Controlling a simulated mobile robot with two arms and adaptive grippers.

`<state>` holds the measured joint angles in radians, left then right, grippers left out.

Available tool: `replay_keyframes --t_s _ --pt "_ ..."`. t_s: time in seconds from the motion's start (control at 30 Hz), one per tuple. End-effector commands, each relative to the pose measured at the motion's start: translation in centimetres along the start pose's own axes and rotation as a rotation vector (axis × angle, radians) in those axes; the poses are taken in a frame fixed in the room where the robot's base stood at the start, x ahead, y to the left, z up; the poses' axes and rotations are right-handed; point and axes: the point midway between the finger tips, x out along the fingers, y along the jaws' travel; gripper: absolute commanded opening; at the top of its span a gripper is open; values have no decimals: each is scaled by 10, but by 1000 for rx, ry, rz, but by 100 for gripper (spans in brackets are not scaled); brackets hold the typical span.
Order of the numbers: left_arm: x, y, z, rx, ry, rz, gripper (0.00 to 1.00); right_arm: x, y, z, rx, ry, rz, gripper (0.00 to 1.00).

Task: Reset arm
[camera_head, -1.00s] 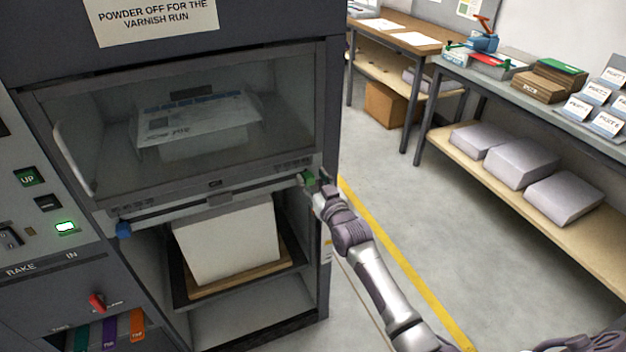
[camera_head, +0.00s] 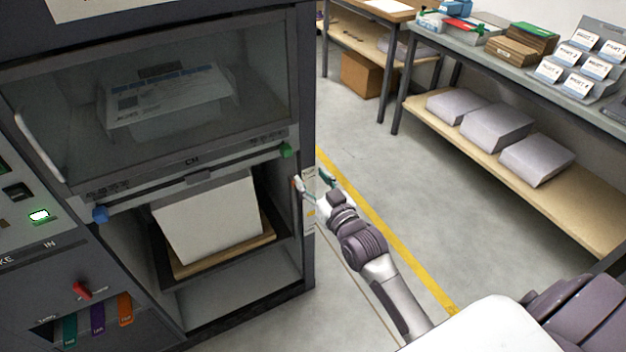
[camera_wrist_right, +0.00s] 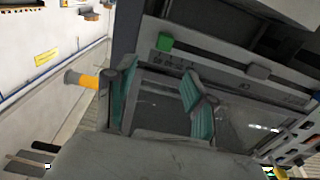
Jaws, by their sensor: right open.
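My right gripper (camera_head: 314,180) is open and empty in the head view, just right of the machine's front edge and below the green knob (camera_head: 287,150). Its two green-padded fingers (camera_wrist_right: 158,105) stand apart in the right wrist view, with nothing between them. The green knob also shows in the wrist view (camera_wrist_right: 165,41), beyond the fingers and apart from them. My left gripper is not in view.
The machine has a glass-windowed front (camera_head: 165,95), a blue knob (camera_head: 100,214) and a white block (camera_head: 208,218) in the bay below. A bench with a lower shelf (camera_head: 590,215) holding grey packs stands at right. The floor (camera_head: 400,180) between is clear.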

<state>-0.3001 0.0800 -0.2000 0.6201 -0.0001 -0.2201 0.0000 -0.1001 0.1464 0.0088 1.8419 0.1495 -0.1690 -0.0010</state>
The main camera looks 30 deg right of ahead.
Motion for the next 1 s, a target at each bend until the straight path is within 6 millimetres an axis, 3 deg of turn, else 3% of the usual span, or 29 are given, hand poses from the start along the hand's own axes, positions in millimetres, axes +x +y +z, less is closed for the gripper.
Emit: replay_keyframes --t_s 0.37,0.5,0.57,0.67,0.77,0.87,1.0 --pt "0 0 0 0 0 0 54 0 0 0 0 0 0 54" --pt "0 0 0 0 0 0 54 -1 -1 22 0 -43 0 54" --pt "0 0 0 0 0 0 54 -3 -2 48 -1 -93 0 54" --pt "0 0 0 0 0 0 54 -14 -6 110 -5 -218 -2 54" --pt "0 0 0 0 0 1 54 -38 -11 184 -12 -368 -7 54" --pt "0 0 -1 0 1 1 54 -72 -16 254 -23 -517 -16 54" --pt "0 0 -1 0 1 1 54 -134 -25 341 -40 -721 -32 54"
